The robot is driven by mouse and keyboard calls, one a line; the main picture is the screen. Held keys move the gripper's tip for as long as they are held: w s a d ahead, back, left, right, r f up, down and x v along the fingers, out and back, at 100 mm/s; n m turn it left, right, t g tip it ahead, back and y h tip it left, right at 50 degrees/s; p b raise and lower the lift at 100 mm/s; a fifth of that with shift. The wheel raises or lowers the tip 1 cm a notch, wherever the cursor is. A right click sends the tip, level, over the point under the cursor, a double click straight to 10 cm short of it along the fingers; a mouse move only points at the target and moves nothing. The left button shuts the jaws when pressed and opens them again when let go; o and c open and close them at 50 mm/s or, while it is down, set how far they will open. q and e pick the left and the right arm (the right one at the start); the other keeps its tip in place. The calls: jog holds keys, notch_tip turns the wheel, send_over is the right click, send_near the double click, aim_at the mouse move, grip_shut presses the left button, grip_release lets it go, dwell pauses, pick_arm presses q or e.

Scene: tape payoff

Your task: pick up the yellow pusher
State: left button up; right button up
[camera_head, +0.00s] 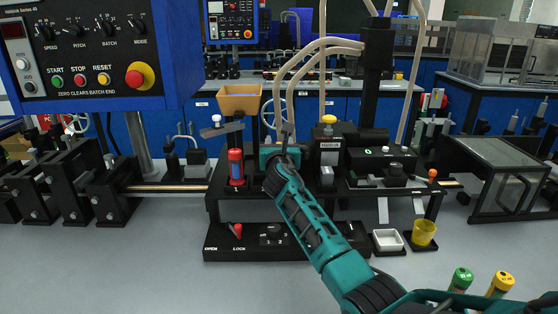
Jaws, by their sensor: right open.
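A yellow-topped cylinder (500,284), likely the yellow pusher, stands at the lower right next to a green-topped one (461,279). Their lower parts are hidden behind my right arm. My right arm reaches from the lower right to the middle of the black machine. My right gripper (286,138) is at its far end, in front of the machine and far from the yellow-topped cylinder. Its fingers are small and partly hidden; nothing is seen held in them. My left gripper is not in view.
The black machine stand (255,242) has a red cylinder (236,167) and a yellow-knobbed block (329,150). A white tray (388,241) and a yellow cup (423,233) stand right of it. A control panel (90,75) hangs upper left. The front left table is clear.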

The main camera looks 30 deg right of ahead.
jog(key=shift+c, duration=0.5)
grip_shut()
jog(key=shift+r, duration=0.15)
